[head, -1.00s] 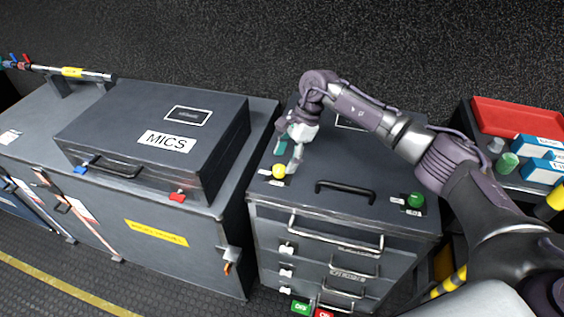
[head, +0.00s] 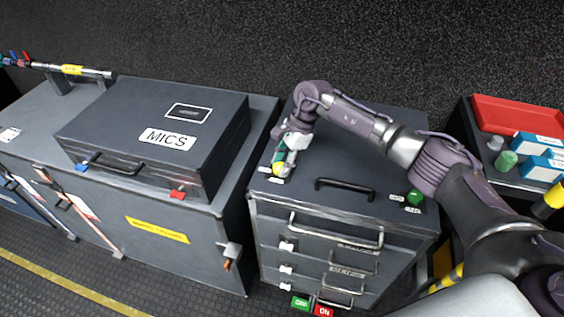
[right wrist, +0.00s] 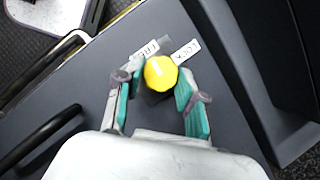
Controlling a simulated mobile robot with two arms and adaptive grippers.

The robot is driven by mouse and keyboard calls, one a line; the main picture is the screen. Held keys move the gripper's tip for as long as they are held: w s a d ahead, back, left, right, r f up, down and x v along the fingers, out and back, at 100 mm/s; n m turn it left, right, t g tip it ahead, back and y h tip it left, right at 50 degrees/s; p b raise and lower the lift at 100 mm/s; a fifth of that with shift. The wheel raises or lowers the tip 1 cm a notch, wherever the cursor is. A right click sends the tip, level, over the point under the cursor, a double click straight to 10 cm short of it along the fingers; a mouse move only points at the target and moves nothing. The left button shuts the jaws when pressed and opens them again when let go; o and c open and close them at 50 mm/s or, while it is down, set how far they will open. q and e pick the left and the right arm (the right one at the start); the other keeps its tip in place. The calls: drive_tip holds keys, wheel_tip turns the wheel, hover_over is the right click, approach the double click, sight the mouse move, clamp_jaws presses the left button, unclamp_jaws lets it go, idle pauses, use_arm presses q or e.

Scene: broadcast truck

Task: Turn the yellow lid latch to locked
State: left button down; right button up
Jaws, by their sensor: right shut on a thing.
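The yellow lid latch (head: 280,168) is a round knob on the top left front of the grey drawer case's lid (head: 340,155). In the right wrist view the yellow latch (right wrist: 160,73) has a small pale mark on top. A FREE label (right wrist: 146,50) and a LOCK label (right wrist: 186,52) lie just beyond it. I cannot tell for sure which label the mark points to. My right gripper (head: 282,165) is down at the latch, its teal-padded fingers shut on it, one on each side. My left gripper is not in view.
A black handle (head: 345,188) and a green knob (head: 414,197) are on the same lid. The MICS case (head: 150,135) stands on the cabinet to the left. A red tray (head: 505,118) and boxes are at the right.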

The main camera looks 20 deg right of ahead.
drive_tip(key=m+t, duration=0.1)
drive_tip(key=m, duration=0.3)
drive_tip(key=shift+s+m+t, duration=0.2)
drive_tip(key=shift+m+t, duration=0.2)
drive_tip(key=m, duration=0.2)
drive_tip(key=m+t+h, duration=0.1)
drive_tip(key=m, duration=0.1)
drive_tip(key=shift+s+t, duration=0.1)
drive_tip(key=shift+t, duration=0.2)
drive_tip(key=m+t+h+b, duration=0.1)
drive_tip(key=m, duration=0.3)
drive_tip(key=shift+a, duration=0.2)
drive_tip(key=shift+s+a+m+h+b, duration=0.1)
drive_tip(key=shift+m+h+b, duration=0.7)
drive_tip(key=shift+m, duration=1.1)
drive_tip(key=shift+t, duration=0.3)
drive_tip(key=o, duration=1.1)
drive_tip(key=shift+o, duration=0.2)
drive_tip(key=a+v, duration=0.1)
drive_tip(key=v, duration=1.1)
drive_tip(key=shift+d, duration=0.45)
